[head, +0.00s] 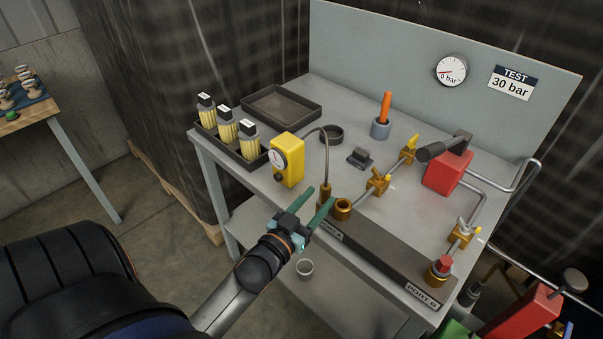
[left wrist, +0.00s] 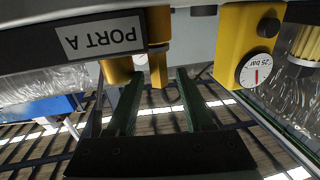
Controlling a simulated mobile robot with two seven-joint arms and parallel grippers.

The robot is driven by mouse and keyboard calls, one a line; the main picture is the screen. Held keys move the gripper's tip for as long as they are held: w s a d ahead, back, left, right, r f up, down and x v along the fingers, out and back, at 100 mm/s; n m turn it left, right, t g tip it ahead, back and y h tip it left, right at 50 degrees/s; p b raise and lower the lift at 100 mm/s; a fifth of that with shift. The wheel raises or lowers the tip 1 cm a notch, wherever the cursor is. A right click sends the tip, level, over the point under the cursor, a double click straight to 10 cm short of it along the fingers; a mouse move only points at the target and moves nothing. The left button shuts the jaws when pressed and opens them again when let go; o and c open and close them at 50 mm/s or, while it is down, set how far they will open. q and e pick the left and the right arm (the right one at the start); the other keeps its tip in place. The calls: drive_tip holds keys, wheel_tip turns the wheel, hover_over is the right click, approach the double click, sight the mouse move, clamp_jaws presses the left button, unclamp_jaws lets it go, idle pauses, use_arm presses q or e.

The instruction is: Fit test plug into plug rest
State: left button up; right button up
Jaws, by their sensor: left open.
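The brass plug (head: 325,190) on the end of a thin dark hose stands upright just left of the PORT A socket (head: 342,209). I take it to be the test plug; which part is the plug rest I cannot tell, and the plug's lower end is partly hidden. My left gripper (head: 320,196) is open, its green fingers pointing toward the plug from the front. In the left wrist view, upside down, the plug (left wrist: 158,65) shows between the lines of the two open fingers (left wrist: 157,74), with the PORT A socket (left wrist: 117,70) beside it. Touch is not visible. My right gripper is out of view.
A yellow gauge box (head: 287,160) stands left of the plug. Brass valves and a red-capped PORT B (head: 440,270) are right.

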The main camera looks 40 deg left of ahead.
use_arm(q)
drive_tip(key=s, duration=0.6)
drive_tip(key=shift+d, duration=0.25)
